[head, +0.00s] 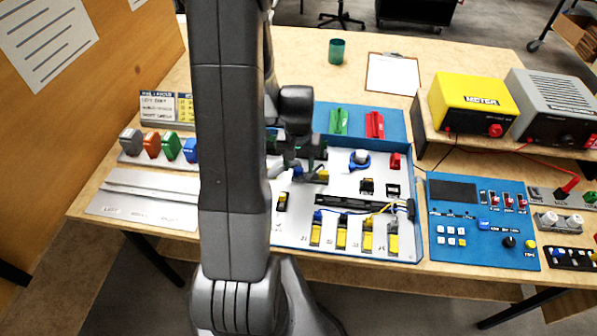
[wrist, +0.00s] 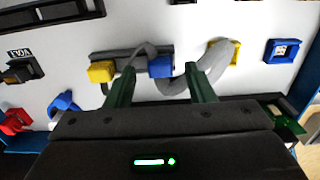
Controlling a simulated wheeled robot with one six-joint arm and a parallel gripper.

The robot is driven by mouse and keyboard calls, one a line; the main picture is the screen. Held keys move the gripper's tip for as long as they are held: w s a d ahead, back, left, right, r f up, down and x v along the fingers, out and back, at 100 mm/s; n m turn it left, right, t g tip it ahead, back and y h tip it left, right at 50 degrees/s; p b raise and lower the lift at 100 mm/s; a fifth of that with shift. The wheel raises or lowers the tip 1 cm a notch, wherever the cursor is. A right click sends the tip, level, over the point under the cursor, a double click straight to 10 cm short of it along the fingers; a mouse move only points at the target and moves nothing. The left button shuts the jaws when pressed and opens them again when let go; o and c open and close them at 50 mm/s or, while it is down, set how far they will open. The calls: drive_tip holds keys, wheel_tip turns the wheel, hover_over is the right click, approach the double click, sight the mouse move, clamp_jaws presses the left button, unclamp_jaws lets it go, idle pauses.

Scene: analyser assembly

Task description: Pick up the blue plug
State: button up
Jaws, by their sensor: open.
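The blue plug (wrist: 161,66) sits on a dark bar on the white panel in the wrist view, with grey cable beside it. In the head view it is a small blue patch (head: 298,170) just below my gripper (head: 302,156), partly covered. In the wrist view my gripper (wrist: 160,84) has its two green fingers apart, one on each side of the plug's line. The fingers are empty, and the plug shows just beyond the gap between their tips. A yellow plug (wrist: 101,71) sits on the left end of the same bar.
Another yellow part (wrist: 222,52) and a blue part (wrist: 282,51) lie to the right in the wrist view. A blue ring part (head: 358,160) and a red block (head: 394,162) stand on the panel. A blue control box (head: 455,222) is at right. My arm hides part of the table.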

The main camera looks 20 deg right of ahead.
sight(299, 169)
drive_tip(key=shift+f, duration=0.45)
clamp_jaws()
wheel_tip(299, 169, up, 10)
idle(0.6)
